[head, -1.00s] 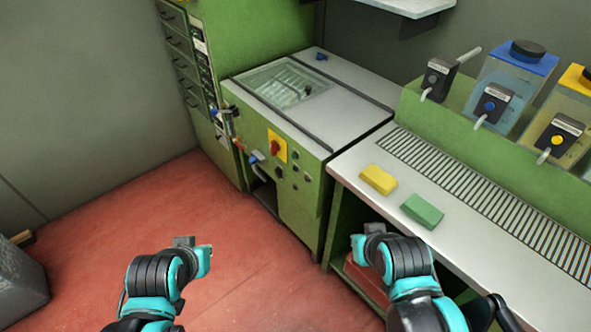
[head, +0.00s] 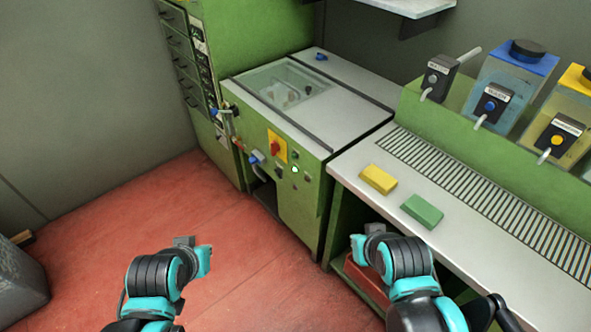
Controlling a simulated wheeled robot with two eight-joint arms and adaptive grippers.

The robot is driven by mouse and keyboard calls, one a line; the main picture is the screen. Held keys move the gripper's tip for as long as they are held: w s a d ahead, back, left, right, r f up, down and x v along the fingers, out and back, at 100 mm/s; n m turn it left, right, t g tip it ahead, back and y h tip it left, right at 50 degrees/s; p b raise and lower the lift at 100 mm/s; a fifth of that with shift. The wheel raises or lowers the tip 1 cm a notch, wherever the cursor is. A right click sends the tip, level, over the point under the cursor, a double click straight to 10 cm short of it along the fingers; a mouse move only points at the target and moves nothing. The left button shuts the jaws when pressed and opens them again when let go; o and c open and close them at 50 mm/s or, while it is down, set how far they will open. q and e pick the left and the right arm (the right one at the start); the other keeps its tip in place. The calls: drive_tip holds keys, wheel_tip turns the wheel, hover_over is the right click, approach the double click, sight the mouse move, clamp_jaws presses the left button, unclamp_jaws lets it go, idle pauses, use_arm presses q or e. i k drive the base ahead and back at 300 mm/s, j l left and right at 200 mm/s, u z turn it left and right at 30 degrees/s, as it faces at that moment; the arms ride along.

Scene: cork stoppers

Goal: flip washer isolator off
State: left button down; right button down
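The washer isolator is a red rotary knob (head: 276,148) on a yellow plate (head: 283,156). It sits on the front of the green washer cabinet (head: 308,207). The knob looks roughly upright, but it is too small to read its position exactly. A small round light (head: 295,170) to its lower right glows whitish green. My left gripper (head: 190,243) is low over the red floor, well in front of the cabinet and apart from it. My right gripper (head: 366,236) is near the front edge of the white counter. Neither visibly holds anything; finger openings cannot be made out.
Blue-handled valves (head: 254,158) stick out left of the knob. A yellow sponge (head: 378,179) and a green sponge (head: 422,211) lie on the white counter (head: 457,260). Dispensers (head: 513,80) stand at the right. The red floor (head: 225,215) before the cabinet is clear.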

sight(275, 147)
drive_tip(key=i+z, duration=0.1)
drive_tip(key=z, duration=0.25)
drive_tip(key=i+j+z, duration=0.1)
drive_tip(key=z, duration=0.25)
drive_tip(key=i+j+z, duration=0.15)
drive_tip(key=z, duration=0.2)
